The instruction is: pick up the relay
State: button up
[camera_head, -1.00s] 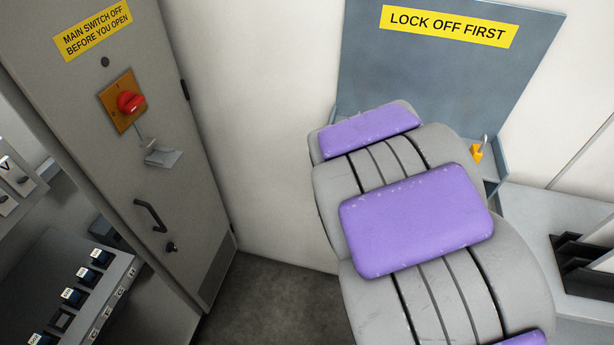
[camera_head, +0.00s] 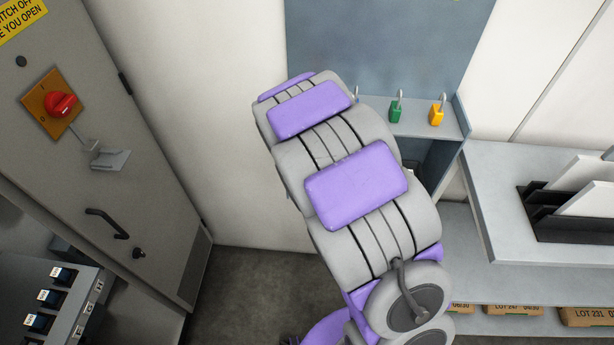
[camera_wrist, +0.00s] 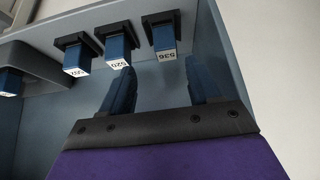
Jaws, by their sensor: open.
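Several relays, dark blue blocks with white number labels, stand in black sockets. In the wrist view, one relay with an upside-down label that seems to read 536 (camera_wrist: 164,40) is ahead of the gap between my fingers. Another, seemingly 520 (camera_wrist: 117,48), is just beyond the left fingertip, and a third relay (camera_wrist: 77,60) is further left. My gripper (camera_wrist: 160,84) is open and empty, its two blue fingers apart and pointing toward the row. I cannot tell whether a finger touches a relay. In the head view, relays (camera_head: 48,297) show at lower left; my gripper is not visible.
A grey cabinet (camera_head: 130,180) with a red switch (camera_head: 61,105) stands at left. A blue board (camera_head: 380,50) holds green (camera_head: 395,112) and yellow (camera_head: 436,114) padlocks. A grey bench (camera_head: 490,200) is at right, with cardboard boxes (camera_head: 590,317) below. A wall rises right of the sockets.

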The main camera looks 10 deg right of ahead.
jog(key=shift+w+f, duration=0.2)
jog(key=shift+f, duration=0.1)
jog(key=shift+w+a+f, duration=0.15)
jog(key=shift+f, duration=0.1)
jog(key=x, duration=0.1)
jog(key=b+x, duration=0.1)
jog(key=x, duration=0.1)
jog(key=b+x, duration=0.1)
jog(key=shift+a+f, duration=0.3)
jog(key=shift+a, duration=0.05)
jog(key=shift+w+d+f, duration=0.1)
jog(key=shift+d+f, duration=0.05)
jog(key=shift+f, duration=0.05)
jog(key=shift+r, duration=0.15)
jog(key=shift+c, duration=0.4)
jog(key=c, duration=1.1)
